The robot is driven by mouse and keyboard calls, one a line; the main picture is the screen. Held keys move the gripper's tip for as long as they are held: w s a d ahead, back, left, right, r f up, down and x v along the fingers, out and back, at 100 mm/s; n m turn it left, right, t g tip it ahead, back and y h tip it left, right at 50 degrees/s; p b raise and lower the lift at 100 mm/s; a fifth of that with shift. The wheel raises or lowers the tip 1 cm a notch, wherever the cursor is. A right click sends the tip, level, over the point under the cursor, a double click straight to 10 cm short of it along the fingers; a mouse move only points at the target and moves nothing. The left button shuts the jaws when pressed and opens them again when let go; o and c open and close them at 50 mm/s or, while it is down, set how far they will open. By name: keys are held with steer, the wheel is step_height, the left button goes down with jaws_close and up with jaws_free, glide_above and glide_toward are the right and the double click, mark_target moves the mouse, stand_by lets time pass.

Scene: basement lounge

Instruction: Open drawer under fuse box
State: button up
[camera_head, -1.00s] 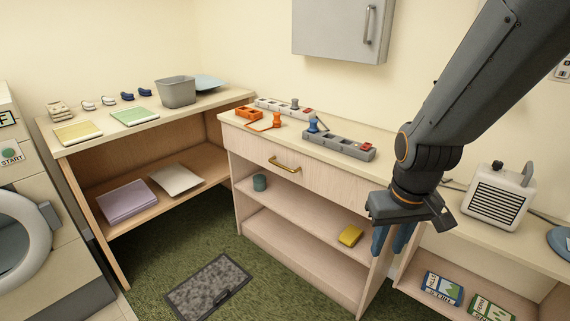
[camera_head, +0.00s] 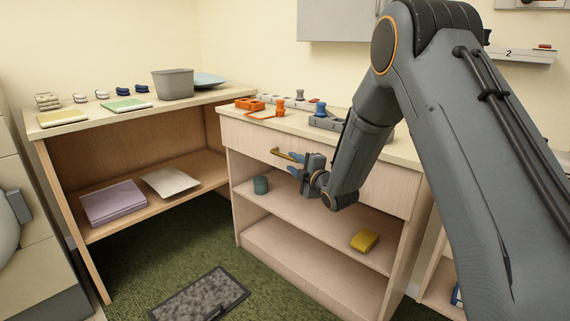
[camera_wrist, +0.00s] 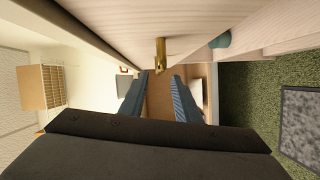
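The pale wood drawer (camera_head: 240,134) sits under the counter top, below the grey fuse box (camera_head: 335,20) on the wall. The drawer is closed. Its brass handle (camera_head: 283,153) shows just left of my gripper (camera_head: 294,164), which partly covers its right end. My gripper is open, with its two blue fingers apart and nothing held. In the wrist view, the handle (camera_wrist: 160,55) lies just beyond the fingertips, in line with the gap between the fingers (camera_wrist: 160,80). I cannot see any contact between fingers and handle.
Open shelves below the drawer hold a teal cup (camera_head: 260,185) and a yellow block (camera_head: 364,240). The counter carries an orange tool (camera_head: 250,104) and a grey power strip (camera_head: 325,122). A grey mat (camera_head: 200,295) lies on the green carpet.

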mark_target(285, 156)
steer(key=x, duration=0.7)
steer(key=shift+w+a+b, duration=0.15)
steer(key=shift+b, duration=0.25)
jaws_close()
